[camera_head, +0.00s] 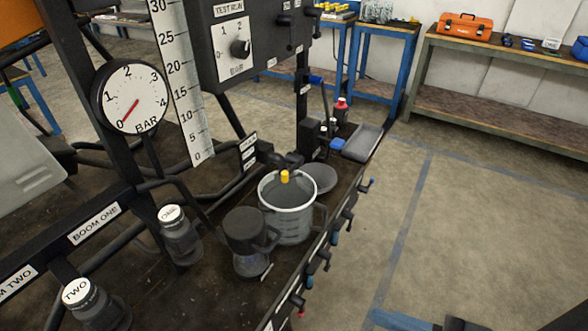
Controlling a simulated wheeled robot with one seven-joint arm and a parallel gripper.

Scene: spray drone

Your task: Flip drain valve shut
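A black valve or tap fitting (280,160) sits on the bench at the back rim of a clear measuring jug (290,222). A small label (248,146) stands beside it, too small to read. A yellow piece (284,177) shows at the jug's mouth below the fitting. A blue-tipped handle (315,79) sticks out from the upright beside the control box. I cannot tell for sure which of these is the drain valve, or whether it is open or shut. My gripper is not clearly in view.
A pressure gauge (132,97) reads near zero. A scale strip (181,80) and control box (240,45) stand behind. Capped jars (180,236) and a dark cup (246,232) crowd the bench beside the jug. Several small handles line its front edge. The floor (480,220) to the right is mostly clear.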

